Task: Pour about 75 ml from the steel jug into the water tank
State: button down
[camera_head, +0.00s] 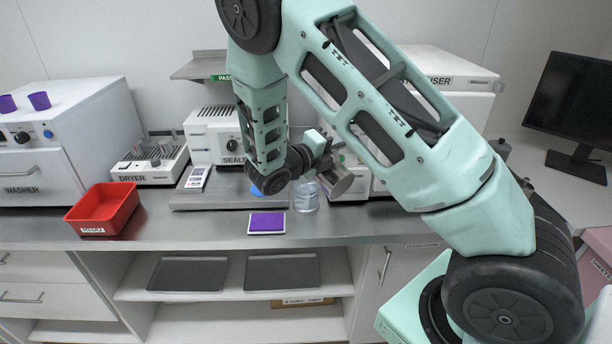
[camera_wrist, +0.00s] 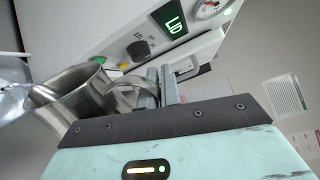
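The steel jug (camera_head: 337,182) is held up off the counter, tilted, just right of and above a clear container (camera_head: 307,199) that looks like the water tank. In the wrist view the jug (camera_wrist: 78,103) has its rim toward the left, close to a clear object (camera_wrist: 12,98) at the picture's edge. My gripper (camera_wrist: 160,88) is closed around the jug's handle. In the head view my gripper (camera_head: 324,160) is partly hidden by my arm. I cannot tell whether water is flowing or how much is inside.
A purple pad (camera_head: 267,222) lies at the counter's front edge, left of the clear container. A red bin (camera_head: 104,208) stands further left. The sealer (camera_head: 213,135) is behind, and a white steriliser (camera_head: 455,82) stands behind my arm.

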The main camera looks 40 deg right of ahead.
aim_at(346, 169)
jog(key=shift+w+r+n+p, duration=0.25)
jog(key=shift+w+p, duration=0.25)
jog(key=shift+p, duration=0.2)
jog(key=shift+w+r+n+p, duration=0.15)
jog(key=shift+w+n+p, duration=0.1)
jog(key=shift+w+p, duration=0.35)
jog(key=shift+m, duration=0.9)
jog(key=s+f+b, duration=0.1)
jog(key=b, duration=0.2)
jog(key=s+f+b, duration=0.1)
jog(key=s+b, duration=0.1)
jog(key=b, duration=0.1)
jog(key=shift+s+f, duration=0.1)
jog(key=shift+s, duration=0.15)
jog(key=shift+s+m, duration=0.55)
jog(key=shift+m, duration=0.15)
jog(key=shift+s+f+m+b, duration=0.6)
jog(key=shift+f+m, duration=0.1)
jog(key=shift+f, duration=0.1)
jog(key=shift+s+d+f+m, duration=0.1)
jog(key=shift+s+f+m, duration=0.15)
jog(key=shift+m, duration=0.25)
